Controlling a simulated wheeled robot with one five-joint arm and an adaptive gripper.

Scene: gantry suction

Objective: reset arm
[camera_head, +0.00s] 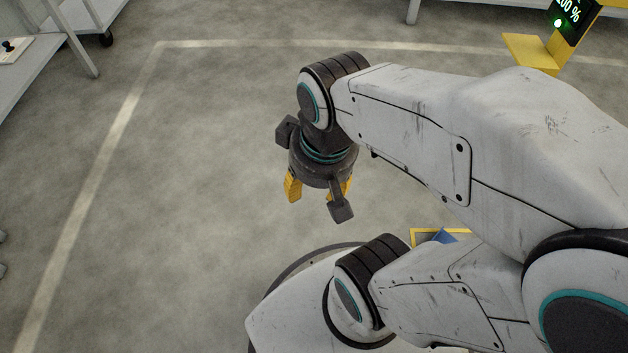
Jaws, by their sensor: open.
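My gripper (319,190) hangs at the end of my white arm, near the middle of the view. It points down over the bare concrete floor. Its yellow fingers are apart, with nothing seen between them. Part of the right finger is hidden behind a dark part of the gripper. My arm is folded, its upper link reaching in from the right above the lower link.
Pale lines (118,130) mark the floor. A grey table (42,50) stands at upper left, with a wheeled unit (92,14) beside it. A yellow stand with a green-lit display (568,20) is at upper right. A blue item (444,236) by a yellow edge is partly hidden.

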